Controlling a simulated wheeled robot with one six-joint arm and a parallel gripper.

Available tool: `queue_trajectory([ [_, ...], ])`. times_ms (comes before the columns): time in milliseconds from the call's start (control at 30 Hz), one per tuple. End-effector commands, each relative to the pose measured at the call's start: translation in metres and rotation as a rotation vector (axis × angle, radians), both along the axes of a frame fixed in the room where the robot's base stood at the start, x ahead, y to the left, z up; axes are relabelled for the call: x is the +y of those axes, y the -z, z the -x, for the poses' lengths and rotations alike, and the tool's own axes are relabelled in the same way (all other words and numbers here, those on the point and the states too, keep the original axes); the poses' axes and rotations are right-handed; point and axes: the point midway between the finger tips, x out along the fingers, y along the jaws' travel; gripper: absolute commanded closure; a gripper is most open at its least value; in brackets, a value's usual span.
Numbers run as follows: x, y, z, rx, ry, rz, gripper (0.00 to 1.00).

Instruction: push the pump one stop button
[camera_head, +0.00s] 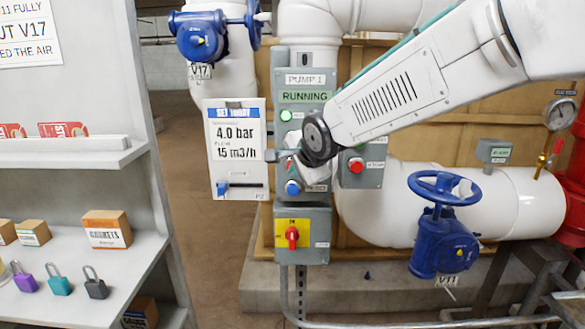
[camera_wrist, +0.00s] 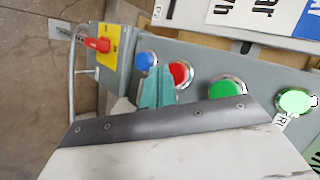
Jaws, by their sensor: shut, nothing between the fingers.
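The pump one panel is a grey box (camera_head: 306,97) labelled PUMP 1, with a RUNNING sign and a lit green lamp (camera_head: 286,115). My arm crosses it and hides much of its middle. In the wrist view, a red button (camera_wrist: 181,72), which looks like the stop button, sits between a blue button (camera_wrist: 147,60) and a green button (camera_wrist: 226,88). My gripper (camera_wrist: 158,76) is shut and empty, its teal fingertips in front of the panel, overlapping the red button's lower left edge. I cannot tell whether they touch it. The blue button also shows in the head view (camera_head: 292,187).
A smaller box with another red button (camera_head: 356,165) is to the right. Blue valves V17 (camera_head: 200,38) and V11 (camera_head: 438,240) flank the panel.

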Motion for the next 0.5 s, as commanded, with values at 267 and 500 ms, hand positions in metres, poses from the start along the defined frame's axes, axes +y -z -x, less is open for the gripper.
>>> queue_trajectory([
  [267, -0.0002, 0.0002, -0.0025, 0.000, 0.000, 0.000, 1.00],
  [500, -0.0003, -0.0003, -0.0087, 0.000, 0.000, 0.000, 1.00],
])
